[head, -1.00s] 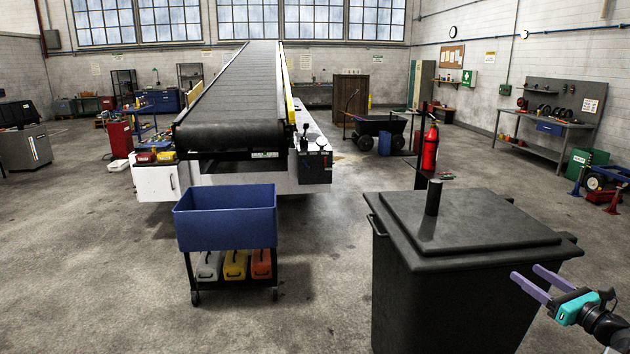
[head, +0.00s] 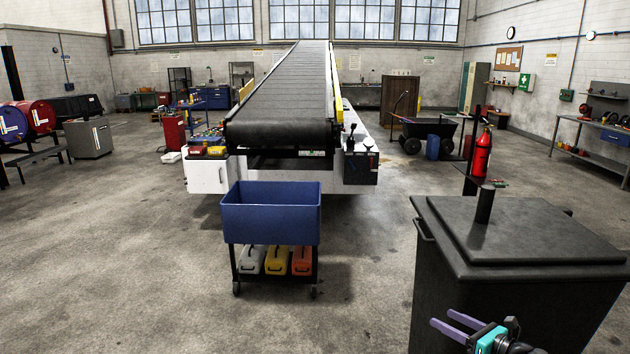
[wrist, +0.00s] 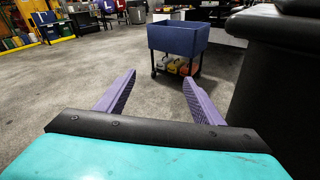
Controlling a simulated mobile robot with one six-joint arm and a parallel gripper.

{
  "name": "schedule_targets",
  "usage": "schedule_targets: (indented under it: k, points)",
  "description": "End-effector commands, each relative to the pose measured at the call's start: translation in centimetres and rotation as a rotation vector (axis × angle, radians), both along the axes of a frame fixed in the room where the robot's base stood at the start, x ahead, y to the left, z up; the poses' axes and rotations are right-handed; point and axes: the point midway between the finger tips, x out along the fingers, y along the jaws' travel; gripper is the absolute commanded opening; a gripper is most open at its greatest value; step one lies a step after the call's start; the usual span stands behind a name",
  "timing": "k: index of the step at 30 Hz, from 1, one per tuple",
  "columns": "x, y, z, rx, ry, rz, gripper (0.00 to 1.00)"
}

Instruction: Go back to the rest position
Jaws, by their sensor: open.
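My gripper (head: 458,326) is at the lower right of the head view, in front of the dark lidded bin (head: 520,290). Its two purple fingers are apart with nothing between them. In the wrist view my gripper (wrist: 158,98) also shows open and empty, its fingers pointing toward the open floor and the blue cart. The side of the bin (wrist: 270,80) stands close on the right in that view. I cannot tell the exact gap between my gripper and the bin.
A blue-topped cart (head: 270,218) with several cases on its lower shelf stands at centre, before the belt loader (head: 290,100). A red fire extinguisher (head: 482,153) stands behind the bin. Red and blue drums (head: 22,118) are at far left. Floor at left is clear.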

Motion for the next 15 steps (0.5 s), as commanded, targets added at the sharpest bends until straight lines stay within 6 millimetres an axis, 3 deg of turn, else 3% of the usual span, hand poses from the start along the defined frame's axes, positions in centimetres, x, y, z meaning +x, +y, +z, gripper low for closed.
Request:
schedule_targets:
  k: [1,8,15]
  points:
    - [0.1,2.4,-1.7,-0.005,0.024,0.036,0.61]
    - [-0.7,11.6,-8.5,-0.074,0.115,0.196,0.61]
    - [-4.0,20.6,-15.8,-0.192,0.191,0.39,0.61]
